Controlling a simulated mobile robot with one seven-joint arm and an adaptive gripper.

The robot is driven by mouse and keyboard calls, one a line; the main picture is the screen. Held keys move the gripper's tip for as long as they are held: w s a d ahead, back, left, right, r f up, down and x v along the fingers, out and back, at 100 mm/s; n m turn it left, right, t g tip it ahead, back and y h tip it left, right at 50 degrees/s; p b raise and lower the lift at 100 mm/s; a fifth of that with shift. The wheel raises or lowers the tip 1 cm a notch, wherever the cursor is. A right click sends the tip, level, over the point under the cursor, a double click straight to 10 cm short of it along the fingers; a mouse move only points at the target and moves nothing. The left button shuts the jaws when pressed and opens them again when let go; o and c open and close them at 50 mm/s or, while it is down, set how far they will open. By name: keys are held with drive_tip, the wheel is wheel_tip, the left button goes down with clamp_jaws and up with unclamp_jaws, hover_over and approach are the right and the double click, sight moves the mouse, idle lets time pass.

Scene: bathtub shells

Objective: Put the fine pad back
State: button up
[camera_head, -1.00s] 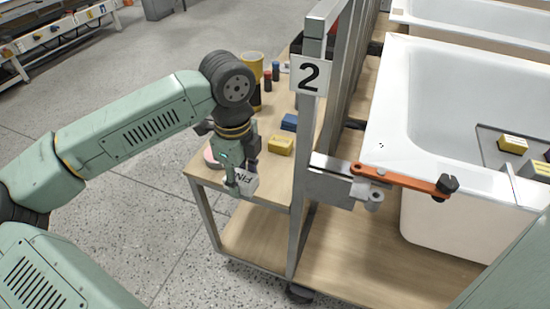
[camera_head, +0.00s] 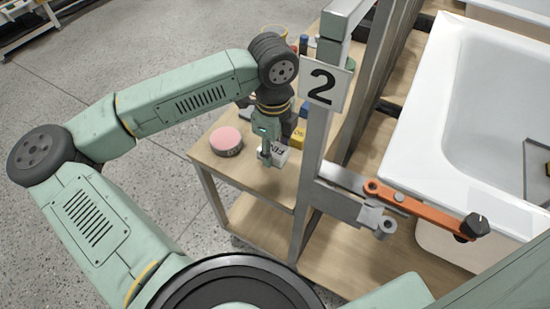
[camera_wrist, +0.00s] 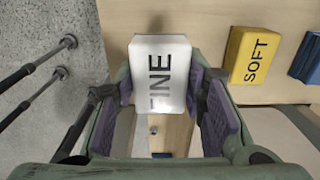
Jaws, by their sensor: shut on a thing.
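The fine pad (camera_wrist: 160,72) is a white block marked FINE, held between the finger pads of my gripper (camera_wrist: 165,105) in the wrist view. In the head view the fine pad (camera_head: 275,153) shows at the end of my gripper (camera_head: 268,155), over the front part of the wooden shelf top (camera_head: 240,170). I cannot tell whether it touches the wood. A yellow pad marked SOFT (camera_wrist: 252,55) lies to its right in the wrist view, apart from it. A blue pad (camera_wrist: 308,60) lies further right, partly cut off.
A round pink tin (camera_head: 226,141) stands left of my gripper on the shelf top. A metal post with a number 2 sign (camera_head: 327,84) rises close on the right. An orange lever (camera_head: 425,208) and a white bathtub (camera_head: 440,100) are beyond it.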

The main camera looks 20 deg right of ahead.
sight(274, 170)
wheel_tip(274, 170, down, 5)
drive_tip(key=shift+r+p, duration=0.1)
drive_tip(key=shift+p, duration=0.35)
drive_tip(key=shift+f+b, duration=0.3)
drive_tip(key=shift+b, duration=0.05)
drive_tip(key=o, duration=1.1)
drive_tip(key=shift+r, duration=0.15)
drive_tip(key=shift+r+p, duration=0.25)
drive_tip(key=shift+p, duration=0.25)
drive_tip(key=shift+w+r+b, duration=0.1)
drive_tip(key=shift+r+b, duration=0.25)
wheel_tip(274, 170, up, 11)
drive_tip(key=shift+b, duration=0.7)
